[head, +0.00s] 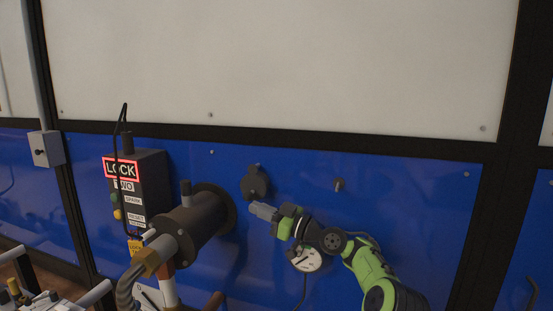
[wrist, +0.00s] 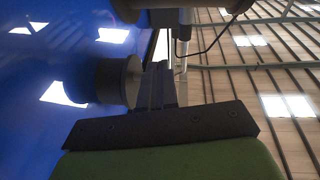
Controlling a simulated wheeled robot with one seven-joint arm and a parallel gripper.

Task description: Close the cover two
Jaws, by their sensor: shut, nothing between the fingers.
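A dark box (head: 140,192) on the left of the blue wall has a red-lit LOCK sign with TWO below it. A dark round cover-like piece (head: 256,180) sits on the wall right of the box; I cannot tell for sure that it is cover two. My gripper (head: 253,209) is just below that piece, pointing left, with its fingers together and empty. In the wrist view the fingers (wrist: 159,88) are close beside a dark round piece (wrist: 118,82), probably the same one; I cannot tell whether they touch.
A thick dark cylinder (head: 200,228) with a hose on its front juts from the wall left of my gripper. A small knob (head: 339,184) and a round white gauge (head: 307,259) are to the right. The upper wall is a bare pale panel (head: 300,70).

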